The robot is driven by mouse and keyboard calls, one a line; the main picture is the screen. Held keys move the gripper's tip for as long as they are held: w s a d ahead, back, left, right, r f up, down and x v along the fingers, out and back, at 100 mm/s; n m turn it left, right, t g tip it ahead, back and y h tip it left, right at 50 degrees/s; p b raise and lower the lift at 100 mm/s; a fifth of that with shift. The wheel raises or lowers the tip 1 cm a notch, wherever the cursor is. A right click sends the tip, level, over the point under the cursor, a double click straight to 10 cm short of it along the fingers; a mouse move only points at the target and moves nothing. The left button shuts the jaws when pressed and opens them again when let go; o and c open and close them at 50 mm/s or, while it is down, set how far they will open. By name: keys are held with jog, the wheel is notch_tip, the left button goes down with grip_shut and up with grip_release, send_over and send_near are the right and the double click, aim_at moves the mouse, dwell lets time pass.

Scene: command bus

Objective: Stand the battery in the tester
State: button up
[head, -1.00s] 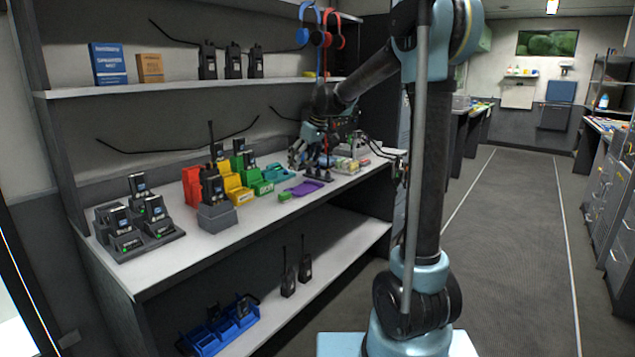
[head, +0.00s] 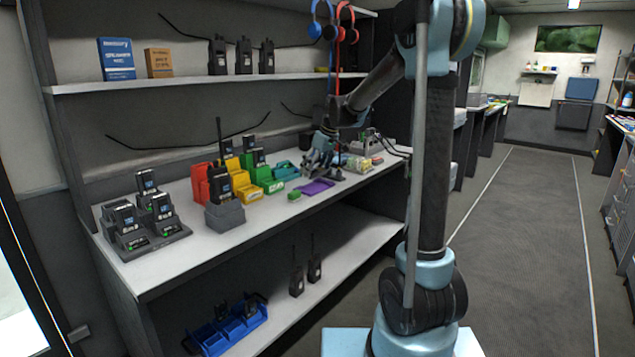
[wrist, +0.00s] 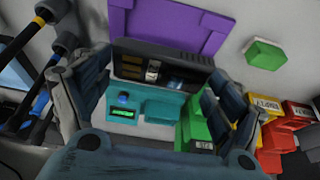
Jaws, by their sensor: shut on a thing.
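My gripper (wrist: 157,82) is shut on a dark battery (wrist: 130,66) with gold contact strips, shown between the two fingers in the wrist view. In the head view my gripper (head: 318,162) is low over the counter, and the battery is too small to make out there. A teal device (wrist: 155,108) with a lit green display, which looks like the tester, lies below the battery in the wrist view, partly hidden by it and my gripper. A teal shape (head: 286,171) shows left of my gripper in the head view. I cannot tell whether battery and device touch.
A purple tray (head: 316,187) and a small green block (head: 294,195) lie near the counter's front edge. Green (head: 270,186), yellow (head: 245,193) and red bins stand to the left, with radios and a charger (head: 160,236) beyond. The shelf above (head: 180,83) holds radios and boxes.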

aim_at(318, 172)
jog(key=shift+f, duration=2.35)
jog(key=shift+c, duration=0.5)
jog(key=o, duration=1.1)
jog(key=shift+c, duration=0.2)
jog(key=shift+f, duration=0.1)
jog(key=shift+s, duration=0.1)
jog(key=v, duration=1.7)
jog(key=s+d+f+m+h, duration=0.15)
jog(key=s+d+f, duration=0.3)
jog(key=s, duration=0.55)
jog(key=s+d+f+m, duration=0.3)
jog(key=s+d, duration=0.3)
jog(key=s, duration=0.3)
jog(key=s+d+f+m+h, duration=0.1)
jog(key=s+d+f, duration=0.3)
jog(key=s+f, duration=0.4)
jog(key=s+d+f+m+h, duration=0.1)
jog(key=s+d+f+m, duration=0.3)
jog(key=s+f, duration=0.4)
jog(key=shift+s+g, duration=0.3)
jog(key=shift+s, duration=0.85)
